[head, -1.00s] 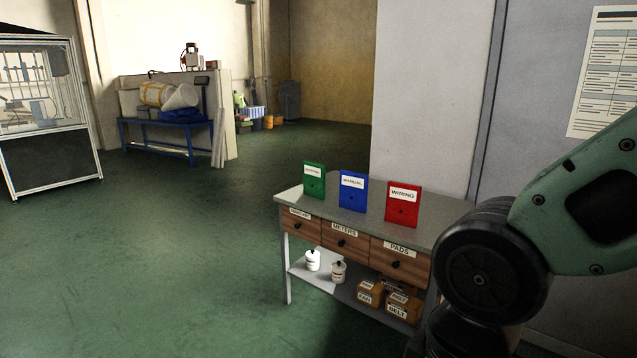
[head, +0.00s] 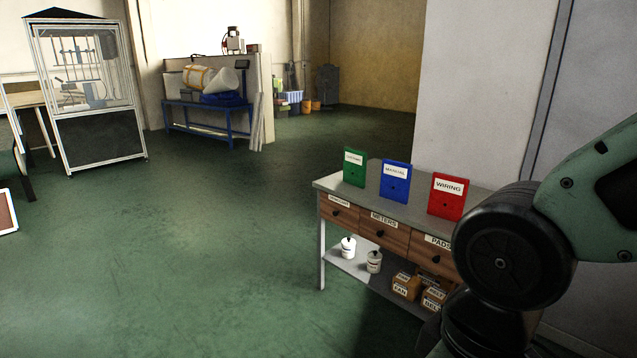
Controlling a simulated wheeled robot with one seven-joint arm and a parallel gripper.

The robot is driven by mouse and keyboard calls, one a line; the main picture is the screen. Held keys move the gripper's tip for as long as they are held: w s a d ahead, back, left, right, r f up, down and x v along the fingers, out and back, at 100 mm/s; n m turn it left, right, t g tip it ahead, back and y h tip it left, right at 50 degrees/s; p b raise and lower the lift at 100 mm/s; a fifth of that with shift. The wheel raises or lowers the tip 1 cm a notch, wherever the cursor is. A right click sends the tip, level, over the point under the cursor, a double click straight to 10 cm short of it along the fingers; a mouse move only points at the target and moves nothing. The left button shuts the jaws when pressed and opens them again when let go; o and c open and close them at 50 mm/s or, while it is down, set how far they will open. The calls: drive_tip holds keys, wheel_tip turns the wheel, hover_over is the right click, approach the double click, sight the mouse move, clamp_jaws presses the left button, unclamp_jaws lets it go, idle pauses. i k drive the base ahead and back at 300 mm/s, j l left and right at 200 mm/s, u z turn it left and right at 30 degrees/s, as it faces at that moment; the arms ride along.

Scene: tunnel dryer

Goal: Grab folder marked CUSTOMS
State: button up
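Three folders stand upright in a row on a grey-topped workbench (head: 330,183) in the head view. The green folder (head: 354,177) is at the left end; its white label is small and blurred but seems to read CUSTOMS. The blue folder (head: 395,190) in the middle is marked MANUAL. The red folder (head: 446,207) at the right is marked WIRING. My arm shows at the right edge, in front of the bench's right end. My gripper is not in view.
The bench has labelled wooden drawers (head: 384,236) and a lower shelf with white bottles (head: 348,247) and small boxes (head: 406,286). A grey wall (head: 480,90) stands behind it. Open green floor (head: 200,270) lies to the left, before a glazed cabinet (head: 97,95) and a blue table (head: 208,117).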

sight(354, 165)
drive_tip(key=i+j+u, duration=0.1)
drive_tip(key=i+u, duration=0.2)
drive_tip(key=i, duration=1.55)
drive_tip(key=i+j+z, duration=0.15)
drive_tip(key=i+z, duration=0.3)
drive_tip(key=i+j+z, duration=0.45)
drive_tip(key=i, duration=0.15)
drive_tip(key=i+j+z, duration=0.8)
drive_tip(key=j+z, duration=0.15)
